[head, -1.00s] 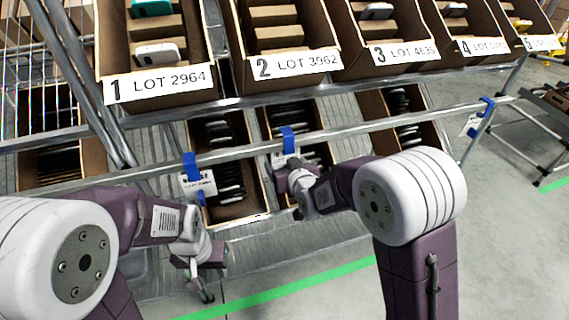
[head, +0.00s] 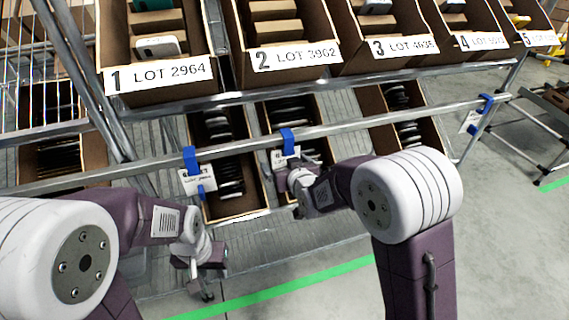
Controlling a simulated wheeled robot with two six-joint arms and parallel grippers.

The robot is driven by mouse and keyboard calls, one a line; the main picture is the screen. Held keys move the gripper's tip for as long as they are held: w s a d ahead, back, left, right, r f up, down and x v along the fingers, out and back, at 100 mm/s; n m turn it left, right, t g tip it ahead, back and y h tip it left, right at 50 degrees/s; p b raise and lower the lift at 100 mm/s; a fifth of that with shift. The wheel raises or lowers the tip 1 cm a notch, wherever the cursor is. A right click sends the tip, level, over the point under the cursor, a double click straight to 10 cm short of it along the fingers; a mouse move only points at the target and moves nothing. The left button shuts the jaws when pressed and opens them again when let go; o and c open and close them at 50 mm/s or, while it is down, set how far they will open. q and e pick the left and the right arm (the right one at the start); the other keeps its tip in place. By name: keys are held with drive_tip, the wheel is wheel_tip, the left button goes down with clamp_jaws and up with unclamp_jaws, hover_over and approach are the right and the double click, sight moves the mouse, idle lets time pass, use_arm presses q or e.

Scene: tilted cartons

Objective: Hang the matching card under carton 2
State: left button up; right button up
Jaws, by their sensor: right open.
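Carton 2 (head: 285,28) is a tilted brown carton on the upper shelf, labelled "2 LOT 3962" (head: 297,57). Below it, a blue clip (head: 288,141) sits on the metal rail with a white card (head: 279,160) at it. The card is partly hidden and its print is too small to read. My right gripper (head: 294,194) is open, just below and in front of this card; whether it touches the card is unclear. My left gripper (head: 206,283) points down, low in front of the rack and away from the cards; its finger gap cannot be made out.
Another card (head: 197,180) hangs from a blue clip (head: 190,159) below carton 1 (head: 158,78). A further card (head: 470,122) hangs at the rail's right. Cartons 3 (head: 404,46), 4 and 5 continue rightward. Lower cartons (head: 238,207) with dark and white items lie behind the rail.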

drive_tip(key=p+v, duration=0.1)
drive_tip(key=v, duration=0.8)
drive_tip(key=shift+d, duration=0.1)
